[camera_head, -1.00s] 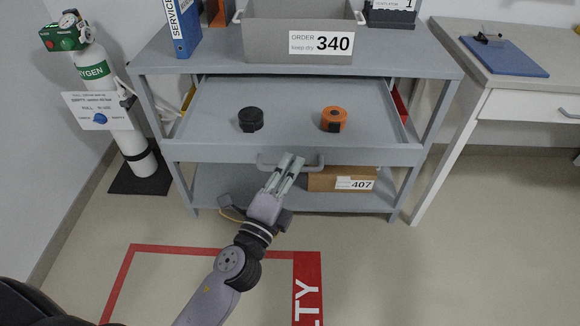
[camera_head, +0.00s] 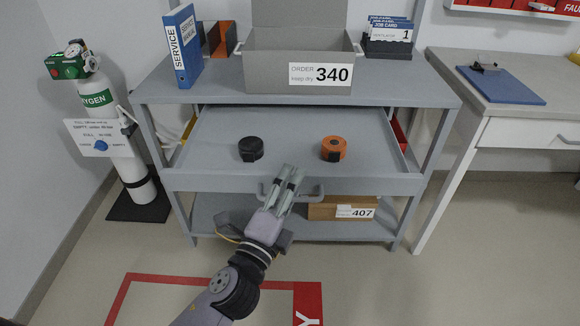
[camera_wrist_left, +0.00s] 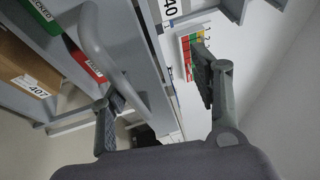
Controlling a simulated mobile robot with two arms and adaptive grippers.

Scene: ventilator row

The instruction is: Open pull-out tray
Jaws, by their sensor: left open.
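The grey pull-out tray (camera_head: 215,150) stands extended from the grey cart. Its bar handle (camera_head: 313,191) sits on the front panel and also shows large in the left wrist view (camera_wrist_left: 97,42). My left gripper (camera_head: 290,170) is at the handle, its fingertips overlapping the tray's front panel in the head view. Its fingers (camera_wrist_left: 158,78) are spread in the left wrist view, with the handle close to the left-hand finger. I cannot tell whether they touch. The gripper hides part of the handle. My right gripper is not in view.
The tray holds a black tape roll (camera_head: 251,149) and an orange one (camera_head: 334,149). A grey bin (camera_head: 265,70) stands on the cart top, a cardboard box (camera_head: 325,208) below. An oxygen cylinder (camera_head: 125,150) is left, a desk (camera_head: 470,110) right. Floor in front is clear.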

